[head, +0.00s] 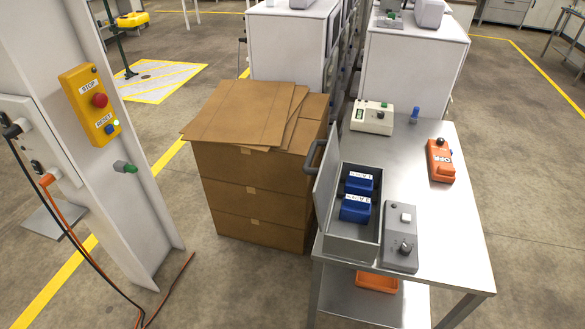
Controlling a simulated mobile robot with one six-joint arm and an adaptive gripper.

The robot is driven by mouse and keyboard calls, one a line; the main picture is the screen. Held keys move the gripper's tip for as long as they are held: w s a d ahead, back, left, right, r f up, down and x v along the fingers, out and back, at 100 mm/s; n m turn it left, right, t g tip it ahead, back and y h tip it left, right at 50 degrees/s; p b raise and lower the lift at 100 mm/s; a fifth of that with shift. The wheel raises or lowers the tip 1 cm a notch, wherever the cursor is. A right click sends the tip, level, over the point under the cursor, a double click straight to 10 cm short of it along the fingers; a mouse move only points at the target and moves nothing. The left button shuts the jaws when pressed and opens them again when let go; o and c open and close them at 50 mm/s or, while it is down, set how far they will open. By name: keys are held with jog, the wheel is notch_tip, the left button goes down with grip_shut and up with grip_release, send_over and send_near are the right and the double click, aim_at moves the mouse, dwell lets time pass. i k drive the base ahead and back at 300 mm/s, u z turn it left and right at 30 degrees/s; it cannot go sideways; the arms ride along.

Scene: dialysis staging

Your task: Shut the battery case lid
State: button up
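The battery case (349,248) is a grey open-topped box at the left front of the metal table. Its lid (326,182) stands open and roughly upright along the case's left side, with a dark handle (312,158) on its outer face. Two blue battery packs with white labels lie inside, a rear one (359,182) and a front one (355,209). My gripper is not in view.
A grey control box (401,240) with a knob stands close to the case's right side. A cream device (371,117), a blue item (414,115) and an orange device (440,160) are on the metal table (458,235). Stacked cardboard boxes (250,187) stand left of the lid.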

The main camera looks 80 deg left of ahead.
aim_at(322, 191)
jog(key=z, duration=0.05)
jog(key=k, duration=1.7)
jog(key=u, duration=1.9)
jog(key=i, duration=0.85)
jog(key=u, duration=0.05)
